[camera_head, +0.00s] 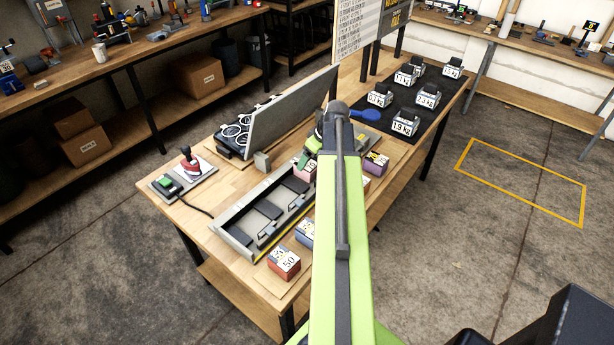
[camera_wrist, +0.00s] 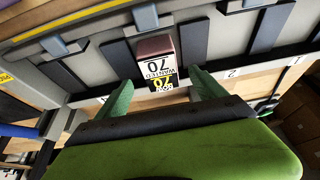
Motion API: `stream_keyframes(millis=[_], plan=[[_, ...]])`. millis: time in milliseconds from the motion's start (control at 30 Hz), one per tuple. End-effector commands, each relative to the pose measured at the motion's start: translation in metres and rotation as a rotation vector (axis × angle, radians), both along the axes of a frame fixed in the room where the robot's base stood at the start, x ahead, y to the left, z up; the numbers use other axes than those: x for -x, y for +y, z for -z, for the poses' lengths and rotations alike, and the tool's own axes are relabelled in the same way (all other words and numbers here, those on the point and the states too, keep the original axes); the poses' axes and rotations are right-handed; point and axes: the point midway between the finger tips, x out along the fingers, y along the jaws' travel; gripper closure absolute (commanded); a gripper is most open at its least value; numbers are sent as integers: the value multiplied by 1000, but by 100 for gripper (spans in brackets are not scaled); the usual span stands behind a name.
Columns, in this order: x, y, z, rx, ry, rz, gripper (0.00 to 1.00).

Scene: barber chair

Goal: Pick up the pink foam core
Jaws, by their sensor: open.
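A dusky pink block (camera_wrist: 155,46), which I take as the pink foam core, shows in the wrist view with a white and yellow-on-black label reading 70. It sits by the grey slotted rack, ahead of my gripper (camera_wrist: 163,90). The two green fingers are apart, with the block's labelled end at the gap between their tips. I cannot tell whether they touch it. In the head view a pink block (camera_head: 304,171) shows just below my gripper (camera_head: 307,156), partly hidden by my arm.
The rack (camera_head: 265,212) has dark slots along the wooden bench. A red-orange block (camera_head: 284,263) marked 50 and a blue block (camera_head: 305,231) stand at its near side. A purple-yellow block (camera_head: 376,163) is right of my arm. A grey upright panel (camera_head: 290,112) stands behind.

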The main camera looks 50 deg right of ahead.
Motion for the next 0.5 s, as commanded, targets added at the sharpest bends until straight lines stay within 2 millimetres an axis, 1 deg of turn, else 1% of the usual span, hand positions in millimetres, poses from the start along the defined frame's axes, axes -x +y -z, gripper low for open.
stream_keyframes(millis=[67, 133, 300, 367, 433, 500], plan=[[-1, 0, 1, 0, 0, 0, 20], [-3, 0, 9, 0, 0, -1, 20], [-12, 1, 38, 0, 0, -1, 20], [-16, 1, 46, 1, 0, -1, 20], [-18, 1, 50, 1, 0, 0, 20], [-19, 2, 48, 1, 0, 1, 20]])
